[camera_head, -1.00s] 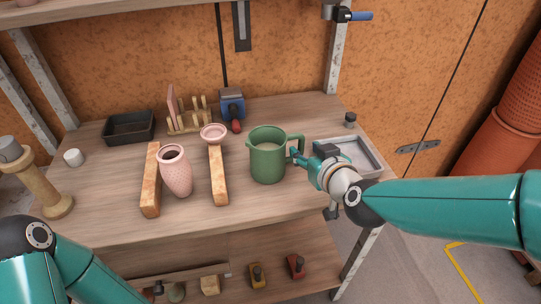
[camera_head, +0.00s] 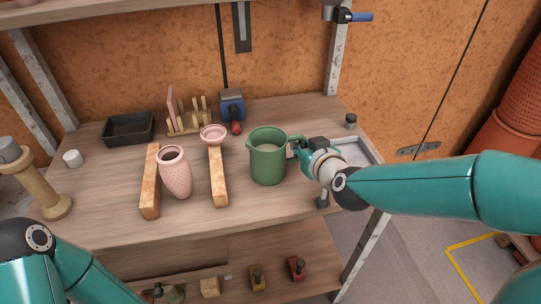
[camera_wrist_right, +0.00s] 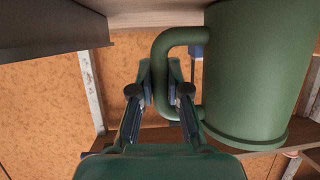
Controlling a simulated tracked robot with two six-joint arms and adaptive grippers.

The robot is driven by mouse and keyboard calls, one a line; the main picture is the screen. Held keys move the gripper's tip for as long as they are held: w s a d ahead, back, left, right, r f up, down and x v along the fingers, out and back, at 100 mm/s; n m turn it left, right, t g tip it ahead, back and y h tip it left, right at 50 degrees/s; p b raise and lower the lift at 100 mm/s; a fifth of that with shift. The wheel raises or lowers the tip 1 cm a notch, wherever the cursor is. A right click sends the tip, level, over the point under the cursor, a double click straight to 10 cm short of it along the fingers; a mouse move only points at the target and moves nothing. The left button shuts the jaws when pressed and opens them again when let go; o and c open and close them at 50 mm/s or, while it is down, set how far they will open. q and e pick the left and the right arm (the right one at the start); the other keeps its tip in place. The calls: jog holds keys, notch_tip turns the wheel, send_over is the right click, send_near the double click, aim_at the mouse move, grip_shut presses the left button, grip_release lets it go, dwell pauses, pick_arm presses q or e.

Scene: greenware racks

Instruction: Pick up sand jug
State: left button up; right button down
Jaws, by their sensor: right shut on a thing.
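The sand jug (camera_head: 268,163) is a green, upright jug with pale contents inside. It stands on the wooden shelf, with its handle toward the right. My right gripper (camera_head: 297,147) reaches in from the right and is shut on the handle. In the right wrist view the jug (camera_wrist_right: 258,70) fills the right side, and its curved handle (camera_wrist_right: 163,90) lies between my two fingers (camera_wrist_right: 164,85). My left arm shows at the lower left of the head view, but its gripper is out of the picture.
A grey tray (camera_head: 371,153) lies behind my right wrist. Left of the jug are a brick bar (camera_head: 217,180), a pink vase (camera_head: 175,175) and another bar (camera_head: 150,190). A blue-grey object (camera_head: 232,104) stands behind. The shelf in front of the jug is clear.

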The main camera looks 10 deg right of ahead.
aim_at(303, 135)
jog(key=shift+r, duration=0.25)
dwell(0.4)
jog(key=shift+r+p, duration=0.75)
jog(key=shift+r, duration=0.65)
notch_tip(303, 135, up, 17)
jog(key=p, duration=1.1)
jog(key=shift+f, duration=0.2)
jog(key=shift+r, duration=0.1)
